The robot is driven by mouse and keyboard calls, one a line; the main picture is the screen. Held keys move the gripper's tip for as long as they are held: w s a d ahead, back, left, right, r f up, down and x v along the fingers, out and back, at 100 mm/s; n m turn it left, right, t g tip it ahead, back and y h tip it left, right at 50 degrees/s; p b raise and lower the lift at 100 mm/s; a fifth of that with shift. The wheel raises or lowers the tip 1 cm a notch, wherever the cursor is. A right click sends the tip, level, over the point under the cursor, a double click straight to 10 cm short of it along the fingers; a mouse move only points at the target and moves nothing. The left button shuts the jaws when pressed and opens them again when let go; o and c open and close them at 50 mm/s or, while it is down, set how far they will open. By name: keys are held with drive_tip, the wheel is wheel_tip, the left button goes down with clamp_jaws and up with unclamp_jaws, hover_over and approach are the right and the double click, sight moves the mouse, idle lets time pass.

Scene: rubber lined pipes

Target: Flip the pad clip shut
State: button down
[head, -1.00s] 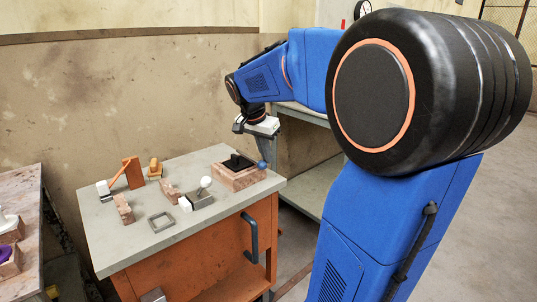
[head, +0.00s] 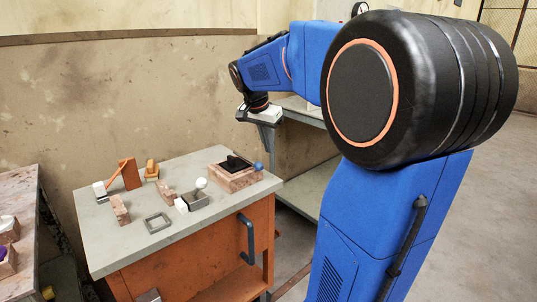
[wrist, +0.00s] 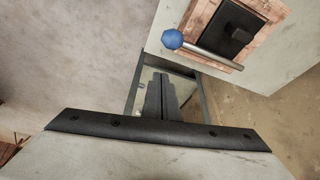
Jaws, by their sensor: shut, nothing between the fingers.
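The item I take as the pad clip is a brownish block (head: 226,181) with a black plate and raised black piece (head: 234,162), and a metal rod ending in a blue ball (head: 259,167). It stands at the bench's back right corner. In the wrist view, the black plate (wrist: 222,38) lies at the upper right, with the rod (wrist: 212,57) and blue ball (wrist: 172,39) along its near side. The rod lies low beside the plate. My gripper (head: 268,146) is shut and empty, pointing down above and right of the block; its fingers (wrist: 160,88) touch nothing.
The grey bench top (head: 110,235) also holds a white-ball lever piece (head: 200,184), a square frame (head: 157,222), an orange bracket (head: 129,173) and small blocks. A shelf unit (head: 305,118) stands behind on the right. Another table (head: 20,200) is at left.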

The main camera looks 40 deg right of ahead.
drive_tip(key=v, duration=0.7)
drive_tip(key=shift+w+r, duration=0.2)
drive_tip(key=shift+w, duration=0.05)
drive_tip(key=s+a+f+n+t+y, duration=0.3)
drive_tip(key=s+a+f+n, duration=1.2)
drive_tip(key=s+a+f, duration=0.4)
drive_tip(key=s+a, duration=0.1)
drive_tip(key=s, duration=0.3)
drive_tip(key=shift+f+t+y, duration=0.3)
drive_tip(key=shift+t+y, duration=0.1)
drive_tip(key=shift+a, duration=0.1)
